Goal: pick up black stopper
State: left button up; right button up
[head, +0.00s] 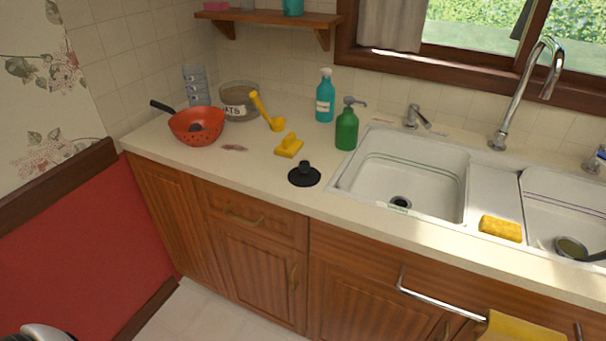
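The black stopper (304,176) lies on the beige countertop (262,190) near its front edge, left of the sink. It is a flat round disc with a small raised knob on top. Nothing covers it. Neither of my grippers can be made out in the head view. A grey and dark rounded shape shows at the bottom left corner, and I cannot tell what it is.
A yellow brush (289,145) lies just behind the stopper. A green soap bottle (346,128) and the white sink (412,172) stand to its right. A red colander (197,126) and yellow ladle (266,111) are further left. The counter front around the stopper is clear.

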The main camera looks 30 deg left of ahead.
aim_at(304, 175)
jog(key=i+j, duration=0.7)
jog(key=j+u, duration=0.05)
